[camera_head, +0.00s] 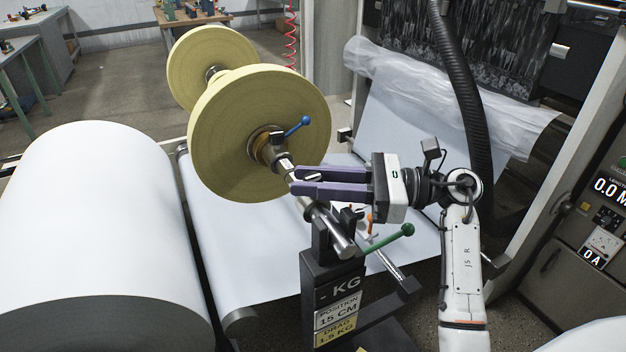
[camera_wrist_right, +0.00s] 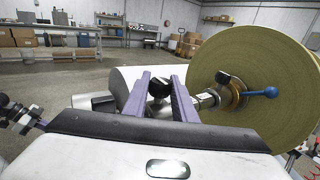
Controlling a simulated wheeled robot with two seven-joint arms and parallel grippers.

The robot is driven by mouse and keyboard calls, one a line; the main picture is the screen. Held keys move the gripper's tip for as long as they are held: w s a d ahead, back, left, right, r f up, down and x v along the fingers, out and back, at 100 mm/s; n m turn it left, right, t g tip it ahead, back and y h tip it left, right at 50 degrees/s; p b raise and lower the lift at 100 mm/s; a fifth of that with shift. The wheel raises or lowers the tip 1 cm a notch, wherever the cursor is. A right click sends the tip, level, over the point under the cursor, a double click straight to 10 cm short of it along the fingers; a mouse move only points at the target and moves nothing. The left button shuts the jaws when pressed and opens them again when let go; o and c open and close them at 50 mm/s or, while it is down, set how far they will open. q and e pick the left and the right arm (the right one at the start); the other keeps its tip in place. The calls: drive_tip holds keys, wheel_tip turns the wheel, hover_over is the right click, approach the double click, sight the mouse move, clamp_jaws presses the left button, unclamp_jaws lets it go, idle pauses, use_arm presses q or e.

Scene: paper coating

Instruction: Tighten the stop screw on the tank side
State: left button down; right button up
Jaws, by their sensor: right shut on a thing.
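My right gripper (camera_head: 293,180) reaches in from the right, its two purple fingers at the steel shaft (camera_head: 342,243) in front of the yellow roll (camera_head: 245,120). In the right wrist view the fingers (camera_wrist_right: 162,82) are on either side of a black screw knob (camera_wrist_right: 158,86) by the shaft, and they are shut on it. I take this knob as the stop screw; the fingers partly hide it. Another dark knob (camera_wrist_right: 223,78) and a blue-handled lever (camera_wrist_right: 262,92) sit at the roll's hub. The blue lever (camera_head: 298,126) also shows in the head view.
A black stand (camera_head: 330,285) with a "KG" label holds the shaft's near end. A green-knobbed lever (camera_head: 390,240) sticks out below my right gripper. A large white roll (camera_head: 100,220) is at left. A black hose (camera_head: 465,90) hangs behind my right arm.

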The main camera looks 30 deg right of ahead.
drive_tip(key=shift+d+f+t+h+b, duration=0.1)
drive_tip(key=shift+f+t+h+b, duration=0.25)
drive_tip(key=shift+b, duration=0.65)
drive_tip(key=shift+m+b, duration=0.4)
use_arm(q)
drive_tip(key=shift+w+d+f, duration=0.15)
drive_tip(key=shift+d+f, duration=0.35)
drive_tip(key=shift+f, duration=0.35)
use_arm(e)
drive_tip(key=shift+r+m+t+h, duration=0.35)
drive_tip(key=shift+m+t+h, duration=0.1)
drive_tip(key=shift+t, duration=0.2)
drive_tip(key=o, duration=1)
use_arm(q)
drive_tip(key=shift+f, duration=0.1)
use_arm(e)
drive_tip(key=shift+o, duration=0.2)
use_arm(q)
drive_tip(key=shift+d+f+b, duration=0.1)
drive_tip(key=shift+f+b, duration=0.5)
drive_tip(key=shift+b, duration=0.45)
drive_tip(key=shift+w+d+r, duration=0.1)
drive_tip(key=shift+w+r, duration=0.05)
use_arm(e)
drive_tip(key=v, duration=1)
